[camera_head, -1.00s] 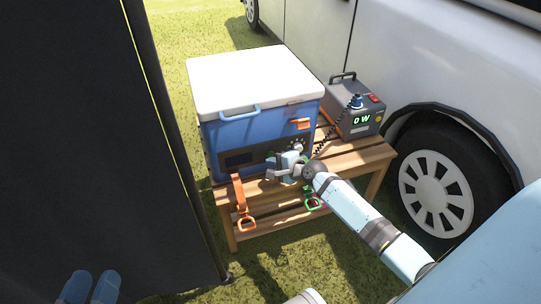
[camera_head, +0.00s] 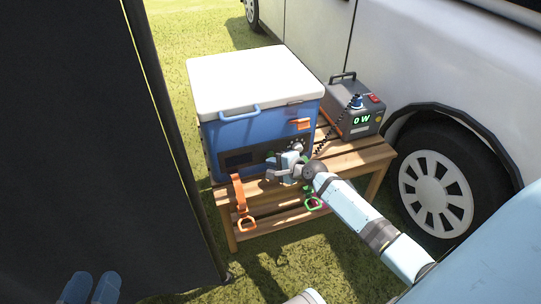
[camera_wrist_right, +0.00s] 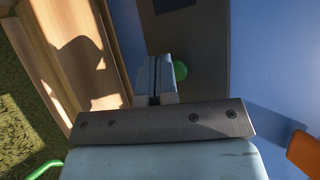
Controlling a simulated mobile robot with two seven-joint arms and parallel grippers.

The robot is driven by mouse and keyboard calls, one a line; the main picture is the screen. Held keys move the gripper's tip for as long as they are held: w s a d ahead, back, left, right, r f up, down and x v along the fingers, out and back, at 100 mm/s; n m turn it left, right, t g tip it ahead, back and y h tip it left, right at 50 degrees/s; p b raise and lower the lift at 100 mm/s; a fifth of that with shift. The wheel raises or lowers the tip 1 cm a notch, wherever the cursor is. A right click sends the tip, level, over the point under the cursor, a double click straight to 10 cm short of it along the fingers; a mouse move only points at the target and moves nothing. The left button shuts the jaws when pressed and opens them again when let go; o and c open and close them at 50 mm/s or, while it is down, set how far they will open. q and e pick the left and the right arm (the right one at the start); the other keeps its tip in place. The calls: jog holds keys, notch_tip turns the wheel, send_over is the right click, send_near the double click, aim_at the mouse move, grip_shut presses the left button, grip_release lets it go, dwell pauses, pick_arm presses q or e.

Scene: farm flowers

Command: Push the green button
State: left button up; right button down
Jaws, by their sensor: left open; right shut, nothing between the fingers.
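The green button (camera_wrist_right: 181,71) shows in the right wrist view on the dark panel of the blue cooler (camera_head: 232,132). Its left side is partly covered by my fingertips. I cannot make out the button in the head view, where my right gripper (camera_head: 275,171) is in front of the panel. My right gripper (camera_wrist_right: 154,76) is shut and empty, with its fingertips right beside the button. I cannot tell whether they touch it. My left gripper (camera_head: 90,288) is open and empty at the bottom left, far from the cooler.
The cooler stands on a wooden bench (camera_head: 350,160) beside a grey power unit (camera_head: 352,108) reading 0 W. A white vehicle (camera_head: 430,60) is at right, a dark panel (camera_head: 70,130) at left.

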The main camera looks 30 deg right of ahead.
dwell(0.6)
jog(key=shift+w+d, duration=0.1)
jog(key=shift+w, duration=0.45)
dwell(0.4)
jog(key=shift+s+p, duration=0.55)
